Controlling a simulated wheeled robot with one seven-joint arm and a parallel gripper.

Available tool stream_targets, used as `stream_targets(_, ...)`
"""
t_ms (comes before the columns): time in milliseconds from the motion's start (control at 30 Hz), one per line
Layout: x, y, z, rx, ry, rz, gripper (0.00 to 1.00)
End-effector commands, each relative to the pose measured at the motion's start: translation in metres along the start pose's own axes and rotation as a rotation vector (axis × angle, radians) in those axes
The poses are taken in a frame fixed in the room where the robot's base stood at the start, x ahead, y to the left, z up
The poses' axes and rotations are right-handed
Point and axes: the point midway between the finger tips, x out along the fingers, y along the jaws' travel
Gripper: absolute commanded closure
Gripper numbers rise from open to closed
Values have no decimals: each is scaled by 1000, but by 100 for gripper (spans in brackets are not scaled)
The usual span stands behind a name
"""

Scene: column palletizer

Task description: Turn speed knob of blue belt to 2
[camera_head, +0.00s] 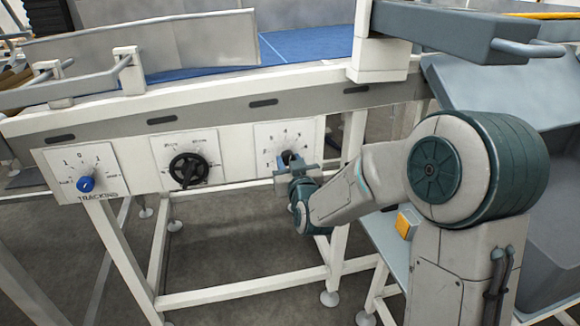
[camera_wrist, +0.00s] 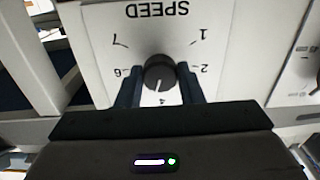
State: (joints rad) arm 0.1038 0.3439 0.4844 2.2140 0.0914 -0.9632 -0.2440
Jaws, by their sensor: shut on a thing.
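The speed knob (camera_wrist: 160,70) is round and dark grey, on a white dial plate (camera_wrist: 105,50) marked SPEED. The wrist view shows the lettering upside down, with 6 and 7 at the left, 1 and 2 at the right and 4 at the bottom. The knob's white pointer line points down, close to the 4. My gripper (camera_wrist: 158,82) is shut on the knob, with one dark finger on each side. In the head view my gripper (camera_head: 295,168) is at the right-hand dial plate (camera_head: 283,132) and partly covers the knob. The blue belt (camera_head: 300,45) runs above the panel.
A dial with a black handle (camera_head: 188,169) is left of the speed dial. A blue TRACKING knob (camera_head: 86,184) is farther left. White frame legs (camera_head: 345,190) stand below and right of the panel. A grey chute (camera_head: 500,90) is at the right. Open floor shows under the frame.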

Motion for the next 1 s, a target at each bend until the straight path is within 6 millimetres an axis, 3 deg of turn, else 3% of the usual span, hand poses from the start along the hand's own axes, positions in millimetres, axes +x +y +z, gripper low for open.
stream_targets(700,0,0,3,-616,4,2,89)
stream_targets(1000,0,0,1,-789,3,2,89)
